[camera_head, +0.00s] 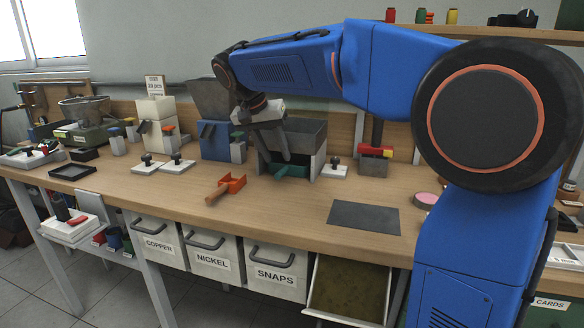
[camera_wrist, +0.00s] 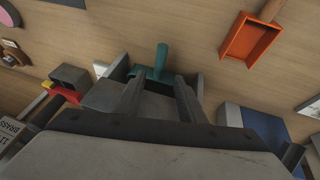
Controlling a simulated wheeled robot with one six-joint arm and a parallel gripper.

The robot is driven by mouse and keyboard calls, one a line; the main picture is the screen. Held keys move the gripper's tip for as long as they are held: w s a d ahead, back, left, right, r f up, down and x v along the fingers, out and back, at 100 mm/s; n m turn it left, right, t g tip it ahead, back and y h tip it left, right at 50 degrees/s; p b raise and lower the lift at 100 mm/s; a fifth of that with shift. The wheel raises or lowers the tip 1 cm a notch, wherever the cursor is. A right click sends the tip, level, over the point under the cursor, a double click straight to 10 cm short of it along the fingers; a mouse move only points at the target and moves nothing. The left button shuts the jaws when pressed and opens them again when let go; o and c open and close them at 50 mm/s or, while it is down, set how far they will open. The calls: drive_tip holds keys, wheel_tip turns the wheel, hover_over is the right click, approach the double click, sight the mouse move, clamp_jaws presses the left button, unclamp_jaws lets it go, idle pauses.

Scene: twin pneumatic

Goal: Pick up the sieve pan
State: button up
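No thing in view is clearly marked as the sieve pan. A round grey mesh-like bowl (camera_head: 85,110) sits on a green device at the far left of the bench. A grey open-topped box (camera_head: 304,133) stands at the bench's middle, with a green handled piece (camera_head: 291,171) at its front. My gripper (camera_head: 281,157) points down over this box. In the wrist view its two fingers (camera_wrist: 158,80) are spread apart with nothing clasped between them. The green piece (camera_wrist: 155,66) shows just beyond the fingertips; contact cannot be told. My gripper partly hides the box.
An orange scoop (camera_head: 232,184) lies left of the green piece, also in the wrist view (camera_wrist: 249,39). A blue unit (camera_head: 214,139) stands left of the box; a red-and-yellow-topped block (camera_head: 375,152) stands right. A dark mat (camera_head: 363,217) lies at the front right. Bare bench lies between.

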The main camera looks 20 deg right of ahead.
sight(283, 168)
drive_tip(key=shift+x, duration=2.7)
drive_tip(key=shift+s, duration=0.1)
clamp_jaws()
